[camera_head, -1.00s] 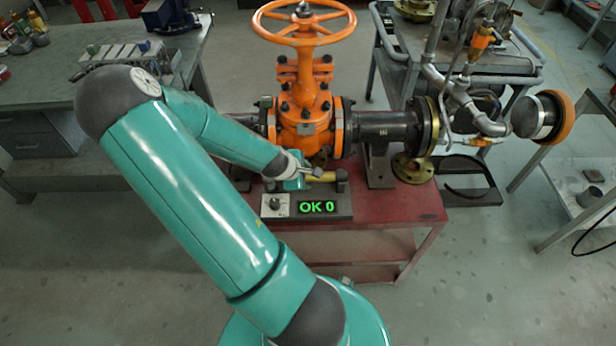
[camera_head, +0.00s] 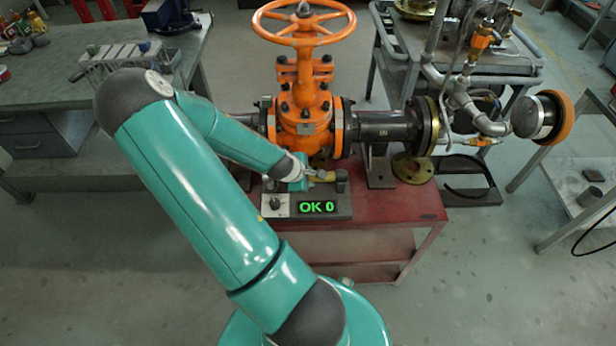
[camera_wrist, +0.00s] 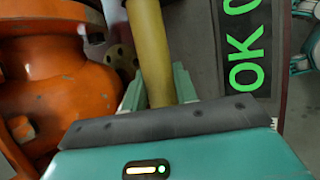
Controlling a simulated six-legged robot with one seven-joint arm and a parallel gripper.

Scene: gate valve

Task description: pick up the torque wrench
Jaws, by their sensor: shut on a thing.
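The torque wrench (camera_head: 326,176) shows as a short yellow bar beside the foot of the orange valve, above the display unit on the red table. Its right end meets a dark support (camera_head: 341,176); I cannot tell if it rests there or is clear of it. My gripper (camera_head: 308,178) is shut on the wrench from the left. In the wrist view the yellow handle (camera_wrist: 150,50) runs up from between the gripper's fingers (camera_wrist: 160,90). The wrench's far end is cut off or dark there, and its left part is hidden by my gripper.
The orange gate valve (camera_head: 306,95) with its handwheel (camera_head: 304,38) stands close behind the wrench, its pipe (camera_head: 385,132) running right. The display unit (camera_head: 317,206) reads "OK 0" on the red table (camera_head: 410,208). A bench with tools (camera_head: 60,80) stands left, a cart (camera_head: 460,75) behind right.

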